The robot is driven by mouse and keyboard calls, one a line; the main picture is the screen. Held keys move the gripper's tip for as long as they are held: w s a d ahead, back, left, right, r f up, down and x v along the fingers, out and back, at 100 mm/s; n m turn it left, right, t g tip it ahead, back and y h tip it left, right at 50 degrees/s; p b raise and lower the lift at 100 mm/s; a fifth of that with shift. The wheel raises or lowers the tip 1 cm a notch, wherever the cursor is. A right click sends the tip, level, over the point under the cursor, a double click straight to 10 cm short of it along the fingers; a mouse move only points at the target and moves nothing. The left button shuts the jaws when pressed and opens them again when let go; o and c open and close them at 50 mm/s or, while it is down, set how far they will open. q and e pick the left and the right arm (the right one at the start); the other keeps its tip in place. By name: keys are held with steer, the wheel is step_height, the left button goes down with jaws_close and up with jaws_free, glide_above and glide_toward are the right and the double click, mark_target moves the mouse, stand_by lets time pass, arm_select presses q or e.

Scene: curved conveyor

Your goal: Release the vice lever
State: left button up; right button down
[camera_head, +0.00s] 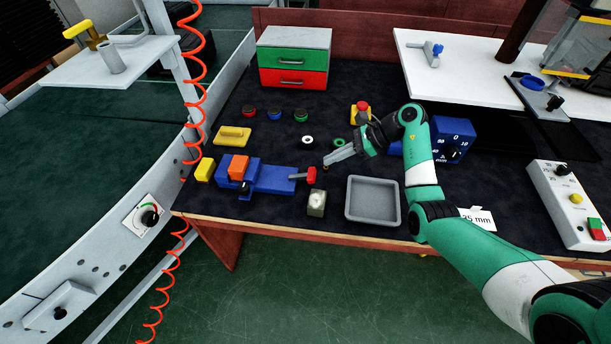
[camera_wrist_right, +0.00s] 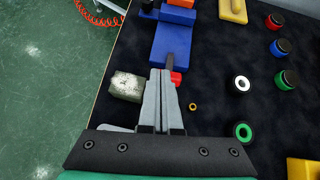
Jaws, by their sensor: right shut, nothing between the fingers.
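The blue vice (camera_head: 272,181) lies on the dark bench top, with an orange block (camera_head: 238,167) at its left end. Its lever has a red handle (camera_head: 311,175) at the right end. My right gripper (camera_head: 328,161) is shut and empty, its tips just right of and slightly beyond the red handle. In the right wrist view the shut fingers (camera_wrist_right: 161,74) point at the blue vice (camera_wrist_right: 171,48), and the red handle (camera_wrist_right: 176,78) shows beside the tips, partly hidden by them. I cannot tell whether they touch. My left gripper is not in view.
A grey-white block (camera_head: 316,203) and a grey tray (camera_head: 372,200) stand near the bench's front edge. A yellow block (camera_head: 233,135) and several coloured rings lie behind the vice. A drawer box (camera_head: 293,57) stands at the back.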

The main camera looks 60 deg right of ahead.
mark_target(302, 176)
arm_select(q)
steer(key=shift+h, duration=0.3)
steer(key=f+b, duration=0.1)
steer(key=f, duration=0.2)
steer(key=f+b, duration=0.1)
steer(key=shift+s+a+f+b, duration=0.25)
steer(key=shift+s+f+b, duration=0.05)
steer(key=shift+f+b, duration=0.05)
arm_select(e)
steer(key=s+d+f+m+h, duration=0.1)
steer(key=s+d+f, duration=0.2)
steer(key=s+f, duration=0.1)
steer(key=shift+s+d+f, duration=0.15)
steer(key=shift+s+f, duration=0.05)
steer(key=shift+f, duration=0.45)
steer(key=shift+f, duration=0.1)
steer(key=b+x, duration=0.4)
steer(key=x, duration=0.6)
steer(key=shift+w+b, duration=0.15)
steer(key=shift+b, duration=0.25)
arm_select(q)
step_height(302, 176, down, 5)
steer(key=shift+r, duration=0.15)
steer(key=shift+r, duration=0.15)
arm_select(e)
steer(key=shift+r, duration=0.35)
